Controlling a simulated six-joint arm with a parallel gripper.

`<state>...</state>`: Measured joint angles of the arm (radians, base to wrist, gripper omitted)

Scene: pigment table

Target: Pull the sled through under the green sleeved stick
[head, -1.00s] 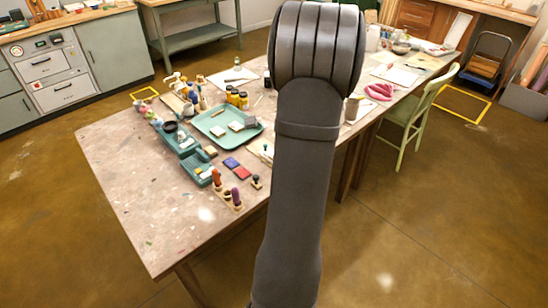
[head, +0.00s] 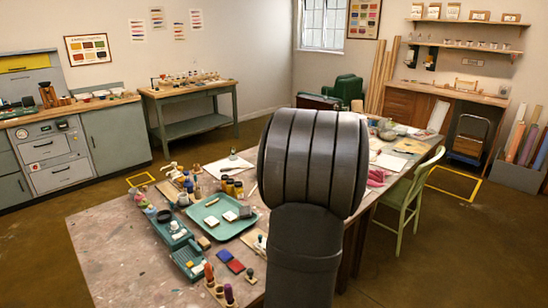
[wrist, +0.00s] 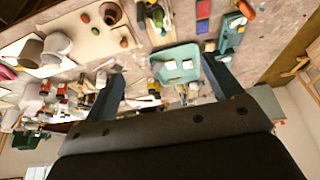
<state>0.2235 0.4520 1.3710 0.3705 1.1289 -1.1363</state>
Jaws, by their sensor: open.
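My gripper (wrist: 162,68) is open in the wrist view, its two blue-grey fingers spread wide over the table with nothing visibly held between them. In the head view my own arm hides it. I cannot clearly pick out the sled among the small items. A small green-topped upright item (head: 233,153) stands on white paper at the table's far side; I cannot tell whether it is the green sleeved stick. The table's middle and right part are partly hidden by my arm.
A mint tray (head: 248,234) holds pale blocks; it also shows in the wrist view (wrist: 160,53). Teal holders (head: 172,229), red and blue pads (head: 236,266), and dark-handled tools (head: 229,293) crowd nearby. The table's front left (head: 110,245) is clear. A green chair (head: 408,195) stands right.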

